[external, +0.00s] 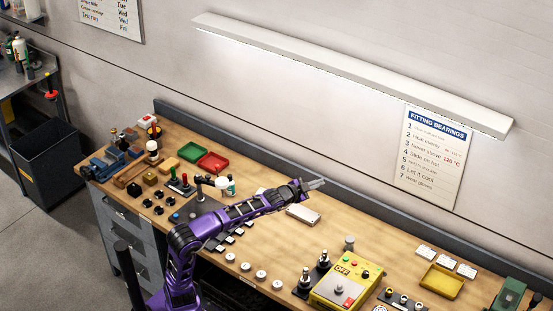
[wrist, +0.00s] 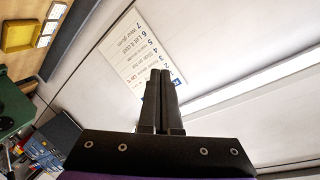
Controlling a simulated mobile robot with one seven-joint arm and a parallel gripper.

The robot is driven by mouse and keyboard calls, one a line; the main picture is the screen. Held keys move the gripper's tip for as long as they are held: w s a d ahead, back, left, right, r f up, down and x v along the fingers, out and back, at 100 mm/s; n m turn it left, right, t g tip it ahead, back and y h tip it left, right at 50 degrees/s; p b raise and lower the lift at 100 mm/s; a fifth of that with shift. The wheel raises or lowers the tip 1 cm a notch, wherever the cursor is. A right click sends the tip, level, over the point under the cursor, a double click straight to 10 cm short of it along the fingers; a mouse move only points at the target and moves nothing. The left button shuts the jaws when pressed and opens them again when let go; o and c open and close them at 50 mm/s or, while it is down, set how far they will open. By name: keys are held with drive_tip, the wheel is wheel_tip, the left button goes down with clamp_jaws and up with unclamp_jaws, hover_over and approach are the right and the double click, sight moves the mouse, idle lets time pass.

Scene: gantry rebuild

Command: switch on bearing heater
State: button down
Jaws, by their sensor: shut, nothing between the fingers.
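The yellow box (external: 322,292) with an "OFF" label, apparently the bearing heater, sits on the workbench at the lower right in the external view. Its grey top panel carries a red-tipped control (external: 339,289), and small coloured spots show near its far edge. My gripper (external: 318,184) is shut and empty, raised above the bench to the upper left of the box and pointing right. In the wrist view my closed fingers (wrist: 160,76) point toward the wall; the yellow box is not clearly visible there.
Two dark upright pieces with silver tops (external: 305,279) stand just left of the box. A yellow tray (external: 442,281) and white cards lie to its right. A row of small round parts (external: 261,274) runs along the front edge. The wall sign (external: 432,157) hangs behind.

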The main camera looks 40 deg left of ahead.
drive_tip(key=w+d+r+m+t+h, duration=0.1)
drive_tip(key=w+d+r+h, duration=0.15)
drive_tip(key=r, duration=0.25)
drive_tip(key=s+d+f+m+g+h, duration=0.1)
drive_tip(key=s+d+f+m+g, duration=0.1)
drive_tip(key=s+d+f+g, duration=0.3)
drive_tip(key=s+d+f+m+g+h, duration=0.1)
drive_tip(key=s+d+f+g, duration=0.4)
drive_tip(key=f, duration=0.7)
drive_tip(key=s+d+f+m+g+h+p, duration=0.1)
drive_tip(key=s+d+f+m+g, duration=0.3)
drive_tip(key=s+f, duration=0.4)
drive_tip(key=shift+s+d+f+g, duration=0.15)
drive_tip(key=shift+d+f+g, duration=0.3)
drive_tip(key=shift+d, duration=0.2)
drive_tip(key=shift+h, duration=0.25)
hover_over(353, 300)
drive_tip(key=s+a, duration=0.1)
drive_tip(key=a, duration=0.2)
wheel_tip(353, 300, down, 7)
drive_tip(key=shift+d+f+b, duration=0.15)
drive_tip(key=shift+b, duration=0.2)
wheel_tip(353, 300, down, 2)
drive_tip(key=shift+w+f, duration=0.15)
drive_tip(key=shift+f, duration=0.05)
drive_tip(key=shift+w+f, duration=0.1)
drive_tip(key=shift+f, duration=0.55)
